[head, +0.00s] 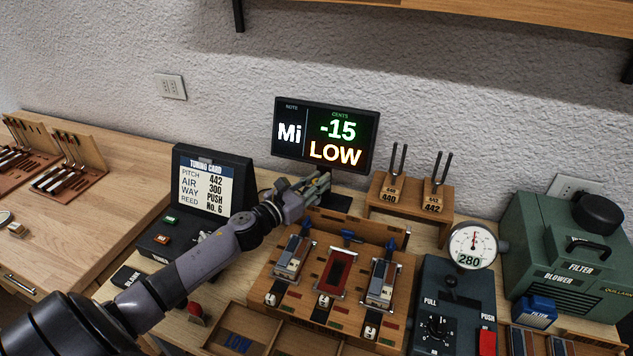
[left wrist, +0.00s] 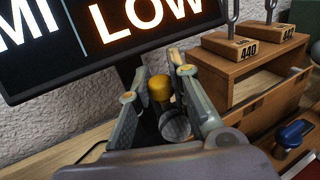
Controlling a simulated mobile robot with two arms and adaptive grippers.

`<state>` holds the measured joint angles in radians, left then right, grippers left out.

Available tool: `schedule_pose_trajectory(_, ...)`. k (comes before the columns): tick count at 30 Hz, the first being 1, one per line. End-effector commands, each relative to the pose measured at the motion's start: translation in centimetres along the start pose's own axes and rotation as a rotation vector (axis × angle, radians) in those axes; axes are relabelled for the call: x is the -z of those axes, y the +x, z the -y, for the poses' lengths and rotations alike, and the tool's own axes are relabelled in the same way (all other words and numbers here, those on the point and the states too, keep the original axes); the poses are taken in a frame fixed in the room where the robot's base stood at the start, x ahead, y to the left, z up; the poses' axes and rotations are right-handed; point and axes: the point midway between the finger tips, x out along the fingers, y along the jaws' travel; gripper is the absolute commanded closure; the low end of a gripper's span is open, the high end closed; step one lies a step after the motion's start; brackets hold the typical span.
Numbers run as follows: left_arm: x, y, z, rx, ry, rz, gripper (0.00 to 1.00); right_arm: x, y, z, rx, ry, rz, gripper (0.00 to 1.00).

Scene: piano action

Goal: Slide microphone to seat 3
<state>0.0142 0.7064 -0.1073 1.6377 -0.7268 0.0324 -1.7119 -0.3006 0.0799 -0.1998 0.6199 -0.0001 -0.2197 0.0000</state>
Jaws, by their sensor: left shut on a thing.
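My left gripper (head: 314,187) reaches in behind the wooden bench block (head: 262,285), just below the display. In the left wrist view, its fingers (left wrist: 158,88) are closed around the microphone, which has a yellow part and a dark round mesh head (left wrist: 175,125). In the head view the microphone is mostly hidden by the gripper. The block has three seats in a row: a left one with a metal reed piece (head: 290,258), a middle one with a dark red slot (head: 337,270), and a right one with a metal piece (head: 381,283). My right gripper is not in view.
The display (head: 325,133) reading Mi, -15, LOW stands close behind the gripper. A wooden stand (head: 410,204) with two tuning forks is right of it. The tuning card (head: 206,183), pressure gauge (head: 472,245), push-pull box (head: 452,300) and green blower (head: 560,245) surround the block.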

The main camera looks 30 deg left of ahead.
Motion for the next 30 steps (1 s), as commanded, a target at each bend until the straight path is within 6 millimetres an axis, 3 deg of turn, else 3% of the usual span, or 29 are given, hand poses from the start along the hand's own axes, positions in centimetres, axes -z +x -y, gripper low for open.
schedule_pose_trajectory(8, -0.2, 1.1, 2.7, 0.004, -0.003, 0.002, 1.0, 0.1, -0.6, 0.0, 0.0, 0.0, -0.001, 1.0)
schedule_pose_trajectory(21, -0.3, 5.7, 13.8, 0.004, -0.004, 0.002, 1.0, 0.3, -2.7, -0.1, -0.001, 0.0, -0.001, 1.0)
schedule_pose_trajectory(30, -0.1, 7.7, 18.7, 0.002, -0.002, 0.001, 1.0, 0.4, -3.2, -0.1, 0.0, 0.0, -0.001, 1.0)
